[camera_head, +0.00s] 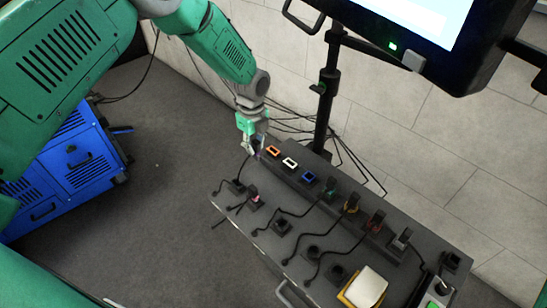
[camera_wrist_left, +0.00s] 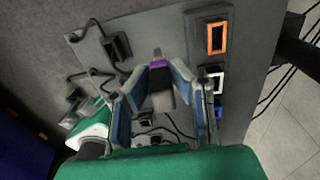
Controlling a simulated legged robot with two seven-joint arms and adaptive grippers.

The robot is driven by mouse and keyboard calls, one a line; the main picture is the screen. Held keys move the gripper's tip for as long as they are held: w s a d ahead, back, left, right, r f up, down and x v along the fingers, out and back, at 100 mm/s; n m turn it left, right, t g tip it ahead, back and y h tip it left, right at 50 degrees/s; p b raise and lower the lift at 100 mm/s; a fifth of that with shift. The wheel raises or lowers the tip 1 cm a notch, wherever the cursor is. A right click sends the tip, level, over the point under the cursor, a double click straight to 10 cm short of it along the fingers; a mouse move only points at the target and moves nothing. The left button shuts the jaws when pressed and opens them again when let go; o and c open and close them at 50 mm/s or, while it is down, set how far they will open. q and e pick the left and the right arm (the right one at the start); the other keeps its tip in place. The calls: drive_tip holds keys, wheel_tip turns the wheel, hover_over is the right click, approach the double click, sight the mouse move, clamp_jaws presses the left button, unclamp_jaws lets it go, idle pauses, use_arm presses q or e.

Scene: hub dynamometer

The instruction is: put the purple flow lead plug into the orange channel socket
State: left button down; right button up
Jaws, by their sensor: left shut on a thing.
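The purple flow lead plug (camera_wrist_left: 158,65) is a dark block with a purple band, seen between my left fingertips in the left wrist view. My left gripper (camera_wrist_left: 161,78) is shut on it; in the head view the gripper (camera_head: 254,148) is over the far left end of the bench. The orange channel socket (camera_head: 273,152) is a dark block with an orange rectangular rim, just right of the gripper. In the wrist view the orange socket (camera_wrist_left: 217,38) lies to the right of the plug, clearly apart from it. My right gripper is not in view.
White (camera_head: 290,162) and blue (camera_head: 309,176) sockets follow in the same row, then several plugged sockets with black leads. A pink-marked plug (camera_head: 254,197) sits at the bench's near left. A monitor stand (camera_head: 326,100) rises behind. A yellow-and-white block (camera_head: 366,287) lies at front right.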

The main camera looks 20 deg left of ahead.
use_arm(q)
drive_tip(key=shift+w+d+f+b, duration=0.1)
drive_tip(key=shift+w+d+b, duration=0.25)
drive_tip(key=shift+w+b, duration=0.35)
drive_tip(key=shift+w+d+b, duration=0.3)
drive_tip(key=shift+w+b, duration=0.2)
drive_tip(key=shift+w, duration=0.4)
drive_tip(key=shift+w+d+f+b, duration=0.1)
drive_tip(key=shift+w+d+b, duration=0.25)
drive_tip(key=shift+w+b, duration=0.35)
drive_tip(key=shift+w+d+b, duration=0.25)
drive_tip(key=shift+w+b, duration=0.7)
drive_tip(key=shift+w, duration=0.2)
drive_tip(key=shift+w+d, duration=0.15)
drive_tip(key=shift+d+r, duration=0.2)
drive_tip(key=shift+a+f, duration=0.35)
drive_tip(key=shift+f, duration=0.25)
drive_tip(key=shift+d, duration=0.1)
drive_tip(key=shift+r, duration=0.1)
drive_tip(key=shift+h, duration=0.4)
